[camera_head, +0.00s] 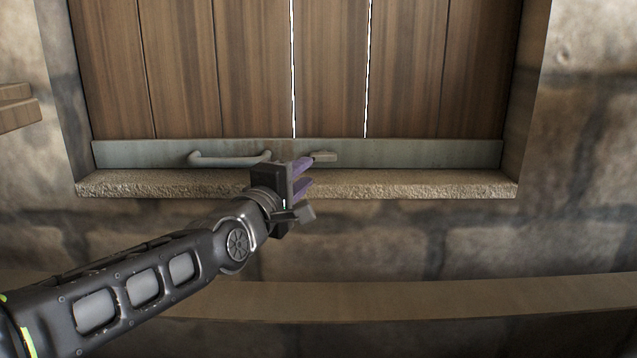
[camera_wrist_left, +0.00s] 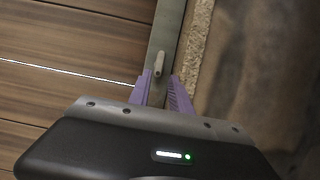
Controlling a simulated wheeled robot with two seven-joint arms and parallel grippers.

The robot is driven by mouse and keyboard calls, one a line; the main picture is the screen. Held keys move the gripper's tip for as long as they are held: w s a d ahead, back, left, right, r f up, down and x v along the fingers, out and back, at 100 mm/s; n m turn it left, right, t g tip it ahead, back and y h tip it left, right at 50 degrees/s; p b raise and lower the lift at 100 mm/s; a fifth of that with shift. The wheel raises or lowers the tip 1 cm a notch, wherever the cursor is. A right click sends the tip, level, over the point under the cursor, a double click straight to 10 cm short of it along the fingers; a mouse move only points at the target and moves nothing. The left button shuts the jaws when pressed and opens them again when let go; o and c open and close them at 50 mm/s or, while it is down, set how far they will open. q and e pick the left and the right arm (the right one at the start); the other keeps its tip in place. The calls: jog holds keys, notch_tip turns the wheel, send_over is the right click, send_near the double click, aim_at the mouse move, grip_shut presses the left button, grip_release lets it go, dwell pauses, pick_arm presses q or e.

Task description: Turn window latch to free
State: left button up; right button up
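The window latch (camera_head: 325,156) is a small pale grey bar on the metal rail (camera_head: 420,153) along the bottom of the wooden shutter. It lies roughly along the rail. My left gripper (camera_head: 311,170) has purple fingers, open and empty, pointing right along the sill. Its upper fingertip is at the latch's left end; I cannot tell if they touch. In the left wrist view the latch (camera_wrist_left: 159,63) shows just beyond and between the spread fingertips of the gripper (camera_wrist_left: 160,76). My right gripper is out of view.
A curved grey handle (camera_head: 225,160) sits on the rail left of the latch, close to my left gripper. The wooden shutter (camera_head: 255,65) is set in a stone wall. A rough stone sill (camera_head: 420,185) juts out below the rail. A ledge (camera_head: 430,297) runs lower down.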

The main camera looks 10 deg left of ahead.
aim_at(321, 160)
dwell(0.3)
pick_arm(q)
jog(key=w, duration=0.2)
jog(key=w+p, duration=0.1)
jog(key=w, duration=0.2)
jog(key=w+d+p, duration=0.1)
jog(key=w, duration=0.1)
jog(key=shift+w, duration=0.35)
jog(key=shift+c, duration=0.5)
grip_shut()
